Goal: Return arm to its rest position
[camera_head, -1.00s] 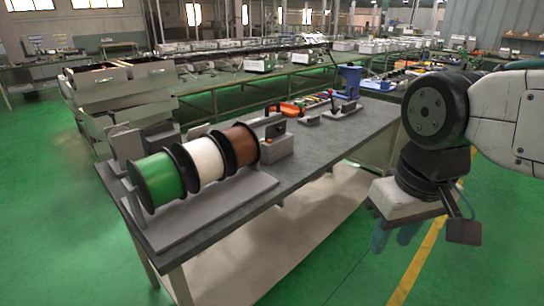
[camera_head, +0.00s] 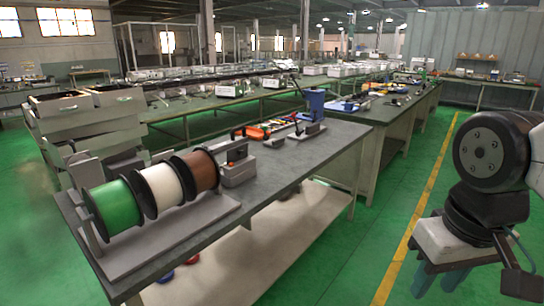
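My gripper (camera_head: 440,282) hangs at the lower right of the head view, pointing down over the green floor. It is to the right of the workbench and apart from it. Its teal fingers show only in part below the white gripper body, with a gap visible between them. No object shows between them, though the tips are small and near the bottom edge. The grey-topped workbench (camera_head: 262,196) carries a rack with a green spool (camera_head: 112,208), a white spool (camera_head: 160,189) and a brown spool (camera_head: 198,171).
A grey box device (camera_head: 238,170), orange tools (camera_head: 252,132) and a blue bin (camera_head: 315,103) stand on the bench. Another long bench (camera_head: 385,113) stands behind. Green floor (camera_head: 335,255) with a yellow line (camera_head: 418,225) lies open between bench and gripper.

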